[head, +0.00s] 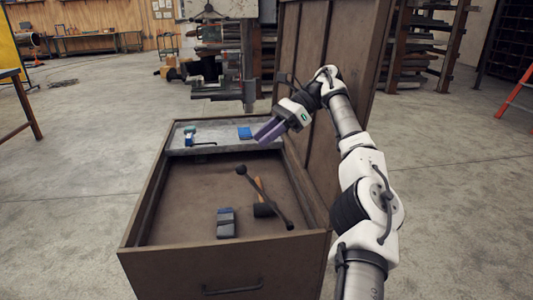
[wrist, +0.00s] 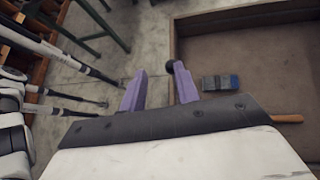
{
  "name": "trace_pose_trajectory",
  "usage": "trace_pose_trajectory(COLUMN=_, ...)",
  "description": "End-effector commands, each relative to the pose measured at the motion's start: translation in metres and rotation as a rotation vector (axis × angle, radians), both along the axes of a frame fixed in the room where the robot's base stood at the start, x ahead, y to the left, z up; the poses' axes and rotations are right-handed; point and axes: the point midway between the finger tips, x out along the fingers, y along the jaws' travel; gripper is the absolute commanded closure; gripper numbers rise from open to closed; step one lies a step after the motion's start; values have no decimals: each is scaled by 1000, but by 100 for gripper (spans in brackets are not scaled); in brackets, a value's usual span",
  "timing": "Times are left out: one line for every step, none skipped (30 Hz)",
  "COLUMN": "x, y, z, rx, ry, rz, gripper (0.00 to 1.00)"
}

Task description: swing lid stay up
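The lid stay (head: 266,196) looks like a dark rod with a round knob at its upper left end, slanting over the inside of the brown chest (head: 225,276). Its lower end is by the chest's front right wall. The chest's tall brown lid (head: 318,75) stands upright at the right. My gripper (head: 262,137) is above the chest's back right part, apart from the stay in the head view. In the wrist view its two purple fingers (wrist: 160,70) are spread with nothing between them.
A mallet (head: 262,209) and a grey-blue block (head: 226,222) lie on the chest floor. A grey tray (head: 215,147) at the back holds a small clamp (head: 190,135) and a blue item (head: 245,133). Open concrete floor lies left of the chest.

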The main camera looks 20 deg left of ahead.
Motion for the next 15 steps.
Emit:
trace_pose_trajectory(x=1, y=0, z=18, rx=-2, ry=-1, rz=-3, gripper=69)
trace_pose_trajectory(x=1, y=-1, z=22, rx=-2, ry=-1, rz=-3, gripper=69)
trace_pose_trajectory(x=0, y=0, z=28, rx=0, ry=-2, rz=-2, gripper=69)
trace_pose_trajectory(x=0, y=0, z=31, rx=0, ry=-1, rz=-1, gripper=69)
trace_pose_trajectory(x=0, y=0, z=33, rx=-2, ry=-1, rz=-1, gripper=69)
trace_pose_trajectory(x=1, y=0, z=36, rx=-1, ry=-1, rz=-1, gripper=69)
trace_pose_trajectory(x=0, y=0, z=38, rx=0, ry=0, rz=-1, gripper=69)
trace_pose_trajectory(x=1, y=-1, z=40, rx=0, ry=0, rz=-1, gripper=69)
trace_pose_trajectory(x=1, y=-1, z=42, rx=-1, ry=1, rz=-2, gripper=69)
trace_pose_trajectory(x=1, y=-1, z=42, rx=-1, ry=1, rz=-2, gripper=69)
trace_pose_trajectory(x=1, y=-1, z=43, rx=-1, ry=1, rz=-2, gripper=69)
trace_pose_trajectory(x=1, y=-1, z=43, rx=-1, ry=1, rz=-2, gripper=69)
trace_pose_trajectory(x=1, y=-1, z=44, rx=-1, ry=1, rz=-2, gripper=69)
trace_pose_trajectory(x=1, y=-1, z=44, rx=0, ry=0, rz=-1, gripper=69)
trace_pose_trajectory(x=1, y=-1, z=44, rx=0, ry=0, rz=-1, gripper=69)
